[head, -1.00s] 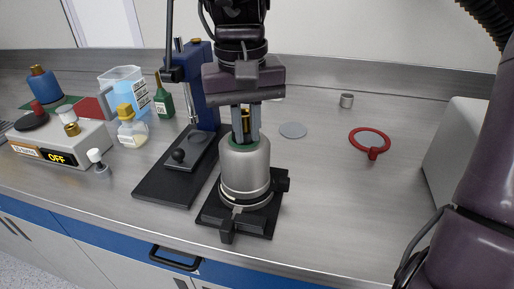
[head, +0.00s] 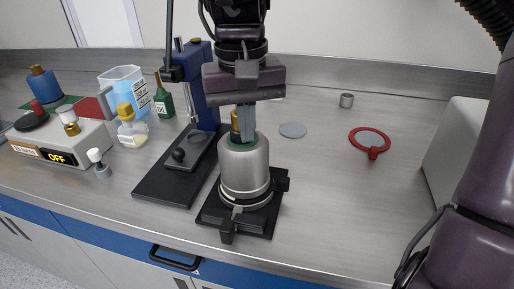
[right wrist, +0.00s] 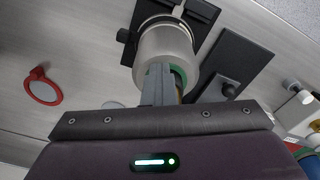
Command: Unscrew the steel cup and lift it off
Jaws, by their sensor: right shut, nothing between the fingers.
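A large steel cup-shaped cylinder (head: 244,172) stands upright in a black clamp base (head: 264,222), with a green ring (head: 238,146) at its top. It also shows in the right wrist view (right wrist: 165,42). A brass part (head: 235,123) rises from its top, partly hidden by my fingers. My right gripper (head: 246,138) points down over the cylinder's top, its fingers shut together and empty, beside the brass part. In the right wrist view the fingertips (right wrist: 158,68) overlap the cylinder's rim; contact cannot be told. My left gripper is not in view.
A blue press (head: 200,95) on a black plate stands left. A control box (head: 62,142), beaker (head: 122,88) and bottles are left.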

